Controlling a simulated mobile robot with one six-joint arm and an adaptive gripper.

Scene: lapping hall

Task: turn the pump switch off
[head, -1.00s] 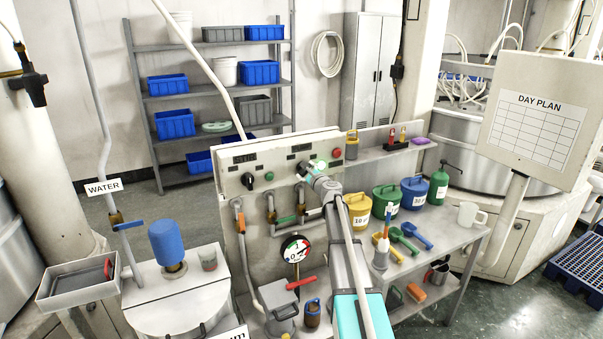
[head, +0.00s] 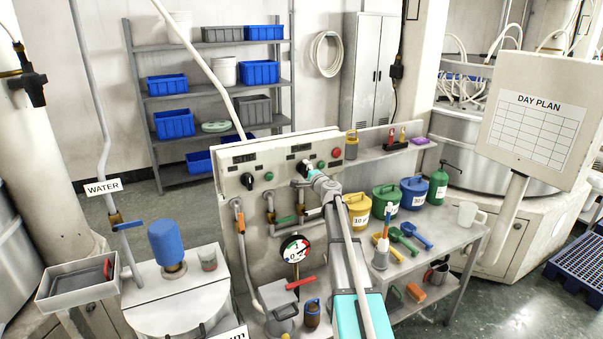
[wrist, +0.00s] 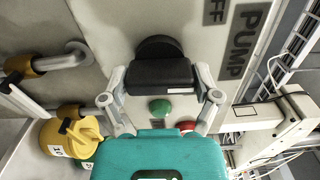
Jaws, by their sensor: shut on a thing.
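The pump switch (wrist: 160,76) is a black rotary knob with a bar handle on the grey control panel (head: 275,160). In the wrist view the bar lies across the picture between my fingers. My gripper (wrist: 161,82) is shut on it, one finger at each end. In the head view my gripper (head: 308,171) reaches the panel and mostly hides the switch. The PUMP label (wrist: 241,42) and part of an OFF mark (wrist: 216,8) show beside it. The green lamp (wrist: 160,108) by the switch looks unlit, also in the head view (head: 321,165).
Another black knob (head: 246,180) and a green lamp (head: 269,176) are on the panel's left. A red button (head: 337,153) is at the right. Pipes with valves (head: 285,219) and a gauge (head: 295,249) are below. Yellow, green and blue lidded pots stand right of my arm.

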